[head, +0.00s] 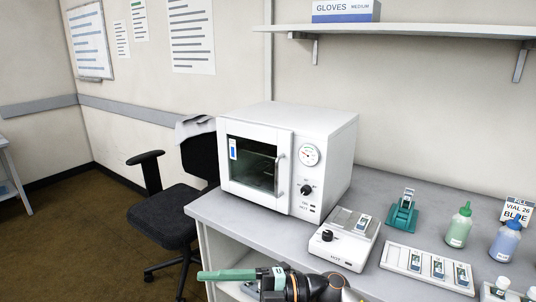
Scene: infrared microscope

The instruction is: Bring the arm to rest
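A dark arm part of mine with orange rings (300,286) shows at the bottom edge, in front of the bench. A long teal-green piece (228,275) points left from it, with a small pale label-like patch near its right end. I cannot tell whether this piece is a finger or something held. Fingertips are not clearly visible, and the bottom edge cuts off the rest of the arm. It appears to come in from the right, so I take it as my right arm. My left gripper is not in view.
The grey bench (220,212) carries a white oven (266,205), a white hotplate-like device (340,252), a teal holder (402,214), a white slide tray (398,268), a green bottle (459,228) and a blue bottle (506,243). A black chair (165,218) stands left. A shelf (420,31) hangs above.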

